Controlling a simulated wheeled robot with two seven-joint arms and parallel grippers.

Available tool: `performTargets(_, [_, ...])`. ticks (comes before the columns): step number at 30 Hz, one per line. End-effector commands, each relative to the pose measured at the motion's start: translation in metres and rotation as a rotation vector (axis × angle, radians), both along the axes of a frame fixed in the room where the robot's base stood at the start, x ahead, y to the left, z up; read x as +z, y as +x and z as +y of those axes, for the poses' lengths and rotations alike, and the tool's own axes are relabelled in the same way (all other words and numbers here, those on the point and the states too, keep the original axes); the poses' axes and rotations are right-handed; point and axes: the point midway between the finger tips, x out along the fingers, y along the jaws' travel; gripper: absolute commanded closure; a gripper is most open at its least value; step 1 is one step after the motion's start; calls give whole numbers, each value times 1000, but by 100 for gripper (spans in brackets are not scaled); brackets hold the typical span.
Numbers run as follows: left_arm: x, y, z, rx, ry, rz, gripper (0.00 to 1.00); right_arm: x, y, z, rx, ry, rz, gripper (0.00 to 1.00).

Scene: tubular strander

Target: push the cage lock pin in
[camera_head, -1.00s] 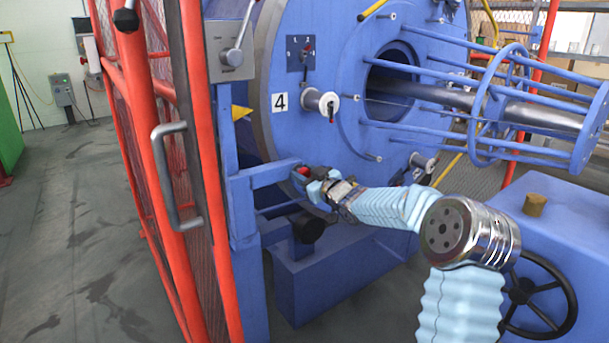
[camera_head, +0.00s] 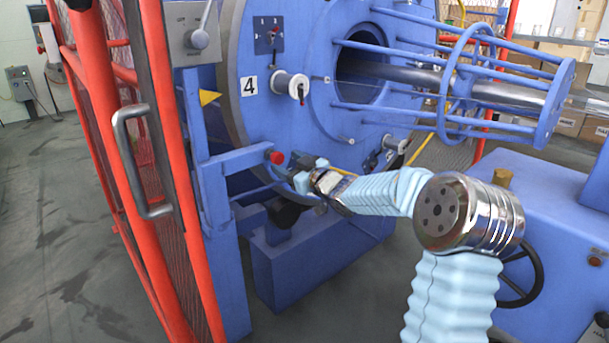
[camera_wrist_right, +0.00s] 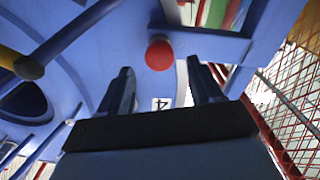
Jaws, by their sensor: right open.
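The cage lock pin shows as a red knob (camera_head: 276,157) at the right end of a blue bracket arm (camera_head: 240,160), beside the rim of the big blue disc (camera_head: 310,110). In the right wrist view the red knob (camera_wrist_right: 159,55) sits ahead of the fingertips, between their lines and apart from them. My right gripper (camera_head: 286,165) is just right of the knob, with its arm reaching in from the right. In the wrist view its two dark fingers (camera_wrist_right: 160,80) stand apart with nothing between them. My left gripper is not in view.
A red-framed mesh guard door (camera_head: 140,170) with a grey handle (camera_head: 140,160) stands at the left. A lever box (camera_head: 190,35) is above the bracket. A blue machine housing (camera_head: 560,250) with a handwheel (camera_head: 525,280) fills the right. Floor at the left is clear.

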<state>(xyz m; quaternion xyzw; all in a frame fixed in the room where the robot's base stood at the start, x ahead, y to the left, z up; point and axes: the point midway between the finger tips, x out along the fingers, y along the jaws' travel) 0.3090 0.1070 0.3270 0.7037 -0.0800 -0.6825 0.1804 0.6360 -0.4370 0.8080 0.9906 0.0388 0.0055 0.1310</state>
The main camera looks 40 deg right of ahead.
Motion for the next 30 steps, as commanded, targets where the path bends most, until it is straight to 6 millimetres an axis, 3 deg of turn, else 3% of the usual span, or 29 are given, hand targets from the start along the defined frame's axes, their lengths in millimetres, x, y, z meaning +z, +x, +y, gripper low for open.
performTargets(6, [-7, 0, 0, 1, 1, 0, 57, 0, -52, -5, -3, -2, -1, 35])
performTargets(12, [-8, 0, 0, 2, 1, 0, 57, 0, -77, -6, 0, 0, -2, 35])
performTargets(30, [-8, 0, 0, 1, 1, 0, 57, 0, -81, -6, 0, 1, -1, 35])
